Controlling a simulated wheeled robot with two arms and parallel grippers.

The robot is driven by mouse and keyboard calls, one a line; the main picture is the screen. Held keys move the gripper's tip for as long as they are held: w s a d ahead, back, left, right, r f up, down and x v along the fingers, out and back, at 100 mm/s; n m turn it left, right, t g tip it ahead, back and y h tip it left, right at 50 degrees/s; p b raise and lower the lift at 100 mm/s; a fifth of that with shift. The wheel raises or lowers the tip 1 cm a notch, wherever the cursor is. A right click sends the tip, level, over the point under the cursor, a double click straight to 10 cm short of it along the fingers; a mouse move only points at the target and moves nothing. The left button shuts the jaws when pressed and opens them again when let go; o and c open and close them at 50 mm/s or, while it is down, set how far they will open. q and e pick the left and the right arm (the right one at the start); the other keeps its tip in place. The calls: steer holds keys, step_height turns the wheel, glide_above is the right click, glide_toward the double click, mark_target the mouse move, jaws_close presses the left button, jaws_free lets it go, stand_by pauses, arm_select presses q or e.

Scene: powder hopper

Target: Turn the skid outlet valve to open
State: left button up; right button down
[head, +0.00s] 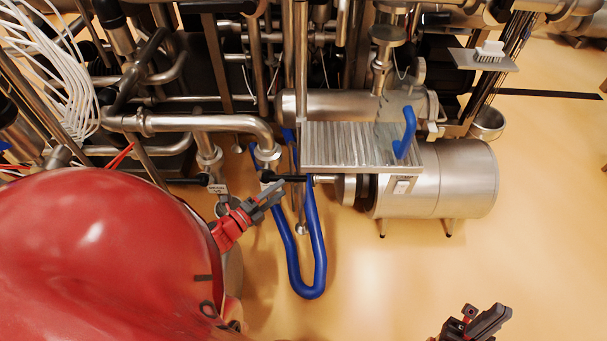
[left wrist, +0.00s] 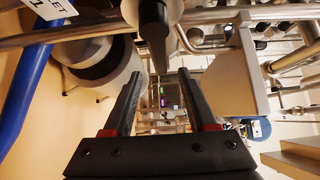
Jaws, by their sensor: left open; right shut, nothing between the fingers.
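The skid outlet valve shows a black lever handle (head: 288,178) at the end of the pipe left of the steel pump. In the left wrist view the black handle (left wrist: 154,38) points down toward the gap between my fingers, with a pale round collar at its top. My left gripper (head: 273,192) is open, its fingertips close to the handle; in the left wrist view the two fingers (left wrist: 160,80) stand apart on either side of its tip. I cannot tell whether they touch it. My right gripper (head: 490,319) is shut and empty at the bottom right, far from the valve.
A blue hose (head: 316,245) loops to the floor beside the valve. A steel pump (head: 455,180) and a ribbed cover plate (head: 350,148) stand to the right. A white label (left wrist: 50,8) hangs nearby. Pipes crowd the back; the floor (head: 390,290) in front is clear.

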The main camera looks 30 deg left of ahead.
mark_target(298, 176)
arm_select(q)
steer(key=x, duration=1)
steer(key=shift+d+b, duration=0.1)
steer(key=shift+b, duration=0.2)
jaws_close()
stand_by(0.8)
